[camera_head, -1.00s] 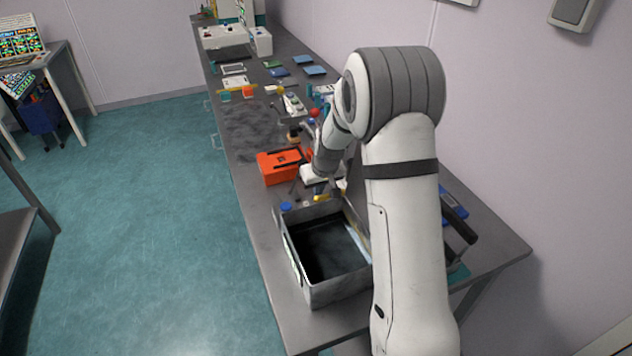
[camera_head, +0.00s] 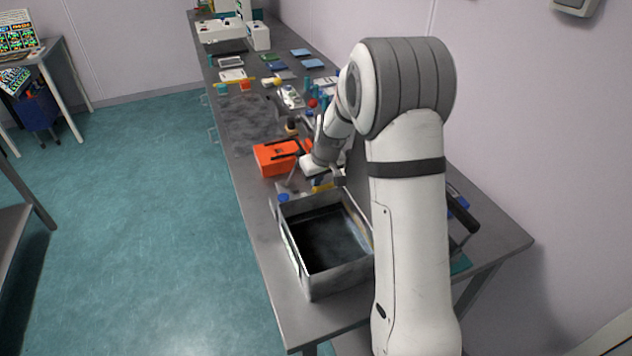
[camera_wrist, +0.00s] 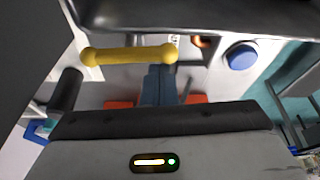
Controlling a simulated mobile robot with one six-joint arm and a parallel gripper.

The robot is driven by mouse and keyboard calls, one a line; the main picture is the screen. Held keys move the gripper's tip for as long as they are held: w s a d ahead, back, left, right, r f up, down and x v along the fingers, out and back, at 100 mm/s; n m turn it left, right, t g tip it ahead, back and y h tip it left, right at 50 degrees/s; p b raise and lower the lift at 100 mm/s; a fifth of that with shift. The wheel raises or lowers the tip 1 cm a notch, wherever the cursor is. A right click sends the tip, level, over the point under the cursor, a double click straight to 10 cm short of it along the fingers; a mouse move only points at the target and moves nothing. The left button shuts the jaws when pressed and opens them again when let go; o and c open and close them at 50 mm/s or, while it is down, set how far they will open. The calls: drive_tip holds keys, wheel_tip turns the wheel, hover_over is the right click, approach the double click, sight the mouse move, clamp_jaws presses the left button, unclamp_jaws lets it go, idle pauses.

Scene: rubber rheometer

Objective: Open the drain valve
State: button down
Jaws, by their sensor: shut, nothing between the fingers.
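A yellow bar with rounded ends, seemingly the drain valve's handle (camera_wrist: 130,53), lies crosswise in the wrist view. In the head view a yellow piece (camera_head: 322,187) shows at the far rim of the grey open tank (camera_head: 340,282), partly hidden by my arm. My gripper (camera_wrist: 160,68) is shut and empty. Its blue-grey fingers point at the bar, close to its right end; I cannot tell whether they touch it. A copper-coloured piece (camera_wrist: 202,42) shows just right of the bar. The valve body is mostly hidden.
A blue round cap (camera_wrist: 240,57) is right of the bar; it also shows by the tank in the head view (camera_head: 283,198). An orange box (camera_head: 272,158) stands beyond the tank. Small items crowd the bench (camera_head: 245,195) farther back. Open floor lies left.

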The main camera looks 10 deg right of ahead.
drive_tip(key=shift+f+b, duration=0.2)
drive_tip(key=shift+b, duration=0.2)
drive_tip(key=n+b, duration=0.1)
drive_tip(key=b, duration=0.1)
drive_tip(key=shift+s+f+n+y+b, duration=0.1)
drive_tip(key=shift+s+n+y+b, duration=0.2)
drive_tip(key=shift+n+b, duration=0.1)
drive_tip(key=shift+s+d+b, duration=0.1)
drive_tip(key=shift+s+b, duration=0.35)
drive_tip(key=shift+b, duration=0.65)
drive_tip(key=shift+s+r+b, duration=0.2)
drive_tip(key=shift+r+b, duration=0.05)
drive_tip(key=shift+b, duration=0.2)
drive_tip(key=shift+d, duration=0.1)
drive_tip(key=shift+w+d, duration=0.15)
drive_tip(key=shift+w, duration=0.65)
